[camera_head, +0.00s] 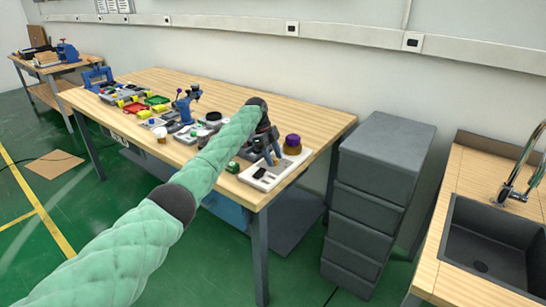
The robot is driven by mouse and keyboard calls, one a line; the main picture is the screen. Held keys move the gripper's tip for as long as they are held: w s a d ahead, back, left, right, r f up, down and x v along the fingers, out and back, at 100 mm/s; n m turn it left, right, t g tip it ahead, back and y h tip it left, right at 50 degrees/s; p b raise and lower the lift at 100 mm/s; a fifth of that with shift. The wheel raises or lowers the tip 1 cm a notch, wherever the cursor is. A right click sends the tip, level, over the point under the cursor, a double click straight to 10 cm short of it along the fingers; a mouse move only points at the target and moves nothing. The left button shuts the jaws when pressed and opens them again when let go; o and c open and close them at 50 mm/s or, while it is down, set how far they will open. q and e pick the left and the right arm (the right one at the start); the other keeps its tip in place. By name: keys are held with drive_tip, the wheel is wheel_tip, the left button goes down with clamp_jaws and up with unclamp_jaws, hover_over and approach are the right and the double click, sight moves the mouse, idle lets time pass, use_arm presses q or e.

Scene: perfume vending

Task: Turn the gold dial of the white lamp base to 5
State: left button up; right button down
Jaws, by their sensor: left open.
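A white base (263,184) lies at the right end of the wooden workbench (320,118); I take it for the lamp base. A round purple-topped piece (292,141) stands on or beside its far right part. My left arm reaches in from the lower left. My left gripper (272,158) hangs open over the white base, just left of the purple-topped piece, and hides part of the base. I cannot make out the gold dial or any numbers, and cannot tell whether the gripper touches anything. My right gripper is not in view.
Several small tools and coloured parts crowd the bench's left and middle, with a blue clamp (184,104) among them. A grey drawer cabinet (386,158) stands right of the bench, then a counter with a dark sink (488,245). The bench's back strip is clear.

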use_arm(q)
drive_tip(key=shift+r, duration=0.1)
drive_tip(key=b+v, duration=0.1)
drive_tip(key=v, duration=0.6)
drive_tip(key=shift+a+r+b, duration=0.2)
drive_tip(key=shift+r+b, duration=0.05)
drive_tip(key=shift+b, duration=0.1)
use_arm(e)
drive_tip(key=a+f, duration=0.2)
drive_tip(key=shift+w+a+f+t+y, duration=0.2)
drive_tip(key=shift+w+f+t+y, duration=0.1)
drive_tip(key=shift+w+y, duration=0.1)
use_arm(q)
drive_tip(key=shift+w, duration=0.1)
